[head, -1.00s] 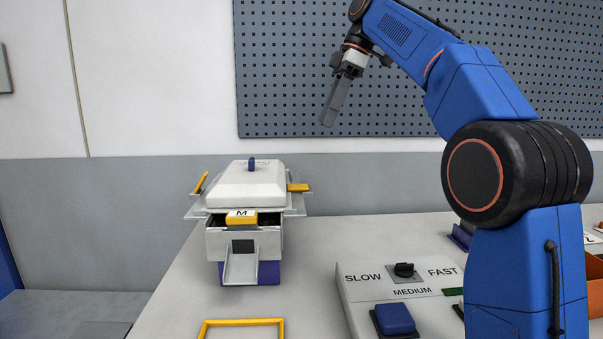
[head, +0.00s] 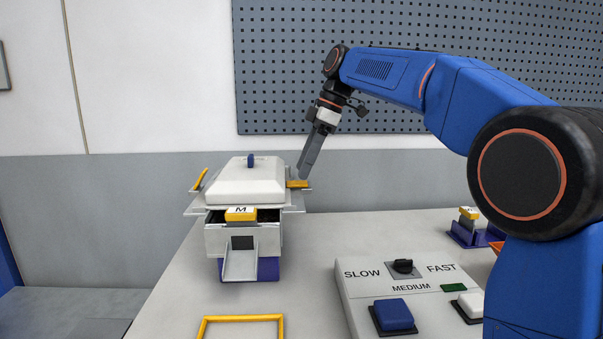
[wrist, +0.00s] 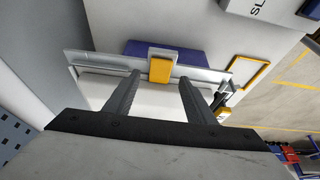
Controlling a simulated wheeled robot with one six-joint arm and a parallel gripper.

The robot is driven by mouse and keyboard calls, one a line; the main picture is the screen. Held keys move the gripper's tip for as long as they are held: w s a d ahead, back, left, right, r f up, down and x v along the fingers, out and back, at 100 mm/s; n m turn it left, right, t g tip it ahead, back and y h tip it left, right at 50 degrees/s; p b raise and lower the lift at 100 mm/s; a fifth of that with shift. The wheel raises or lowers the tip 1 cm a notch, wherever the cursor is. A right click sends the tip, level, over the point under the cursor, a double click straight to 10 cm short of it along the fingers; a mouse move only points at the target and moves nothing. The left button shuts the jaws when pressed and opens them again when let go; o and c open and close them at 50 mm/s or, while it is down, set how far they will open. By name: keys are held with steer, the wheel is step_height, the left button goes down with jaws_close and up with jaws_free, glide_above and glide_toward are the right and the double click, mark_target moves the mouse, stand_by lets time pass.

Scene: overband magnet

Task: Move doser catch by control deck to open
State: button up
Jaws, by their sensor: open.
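The doser is a pale box with a white lid (head: 243,182) and a blue knob on top. The catch on its control-deck side is a yellow tab (head: 298,185) that lies roughly flat. In the wrist view this yellow catch (wrist: 160,69) shows ahead, between the fingertips. The opposite catch (head: 200,180) is yellow and tilts upward. My gripper (head: 303,174) is open and empty, pointing down close to the near catch. In the wrist view its fingers (wrist: 160,80) stand over the white lid, apart from each other; contact with the catch cannot be told.
The control deck (head: 375,283) with its knob and buttons stands at right on the bench. A yellow frame (head: 241,319) lies in front of the doser. A yellow block marked M (head: 241,214) sits at the doser's front. A pegboard (head: 420,60) hangs behind. Bench between doser and deck is clear.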

steer(key=shift+x, duration=1.35)
steer(key=c, duration=1)
steer(key=shift+c, duration=0.2)
steer(key=shift+d+y, duration=0.1)
steer(key=shift+y, duration=0.3)
steer(key=shift+d+r+y, duration=0.1)
steer(key=shift+d+y, duration=0.15)
steer(key=shift+y, duration=0.25)
steer(key=y, duration=0.1)
steer(key=d+y, duration=0.1)
steer(key=y, duration=0.3)
steer(key=d+y, duration=0.1)
steer(key=y, duration=0.3)
steer(key=shift+d+f+y, duration=0.25)
steer(key=shift+f+y, duration=0.15)
